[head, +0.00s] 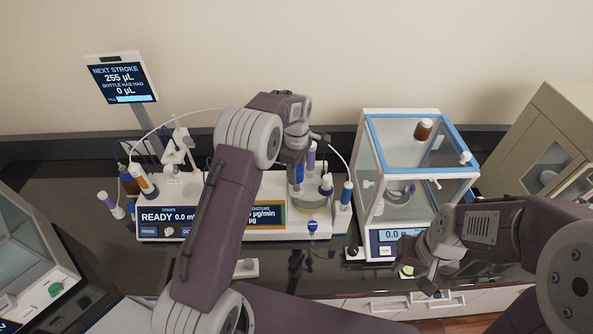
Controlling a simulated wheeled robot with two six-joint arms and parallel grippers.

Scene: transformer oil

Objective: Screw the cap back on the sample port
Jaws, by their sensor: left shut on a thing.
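My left gripper (297,180) points down over the glass titration vessel (312,204) on the white titrator, at the middle of the bench. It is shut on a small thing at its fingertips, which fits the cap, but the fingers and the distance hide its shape. The sample port is at the top of the vessel; the gripper covers it, so I cannot tell whether the cap touches it. My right gripper (428,282) hangs low in front of the balance, apart from the vessel; whether its fingers are open or shut is unclear.
The titrator's display panel (165,217) reads READY. A blue-capped fitting (347,192) stands right of the vessel. A screen (121,78) stands back left.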

